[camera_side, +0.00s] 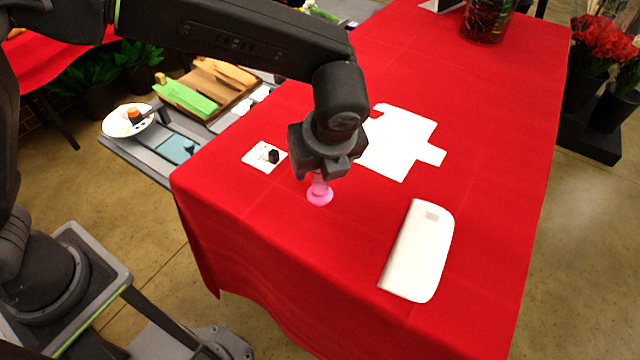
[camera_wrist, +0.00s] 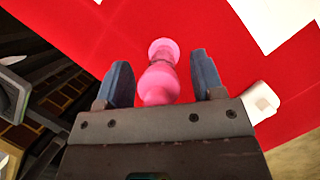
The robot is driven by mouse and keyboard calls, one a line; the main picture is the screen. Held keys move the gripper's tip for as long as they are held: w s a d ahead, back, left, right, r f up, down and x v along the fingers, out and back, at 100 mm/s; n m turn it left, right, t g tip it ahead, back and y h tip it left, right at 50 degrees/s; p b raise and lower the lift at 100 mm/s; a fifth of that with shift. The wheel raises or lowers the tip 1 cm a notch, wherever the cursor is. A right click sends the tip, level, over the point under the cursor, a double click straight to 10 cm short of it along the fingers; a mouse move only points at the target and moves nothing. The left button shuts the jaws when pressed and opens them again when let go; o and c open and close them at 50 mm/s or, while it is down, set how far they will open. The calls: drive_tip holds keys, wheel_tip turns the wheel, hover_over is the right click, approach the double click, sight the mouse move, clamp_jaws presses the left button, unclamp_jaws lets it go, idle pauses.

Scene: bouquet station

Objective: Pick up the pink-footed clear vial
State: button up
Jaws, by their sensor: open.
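The pink-footed clear vial (camera_side: 320,194) stands on the red tablecloth, its pink foot showing below my gripper (camera_side: 318,174) in the side view. Its upper part is hidden by the gripper there. In the wrist view the vial (camera_wrist: 160,75) looks pink all along and lies between the two dark blue-grey fingers of my gripper (camera_wrist: 161,82). The fingers are open, with red cloth showing on both sides of the vial. I see a gap at each finger.
A white folded case (camera_side: 418,252) lies to the right on the red table (camera_side: 480,120). A flat white cutout sheet (camera_side: 400,145) lies behind the gripper. A small white card with a dark object (camera_side: 265,157) is just left. A grey side shelf (camera_side: 150,160) holds a bowl and boards.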

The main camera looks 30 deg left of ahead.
clamp_jaws()
idle(0.6)
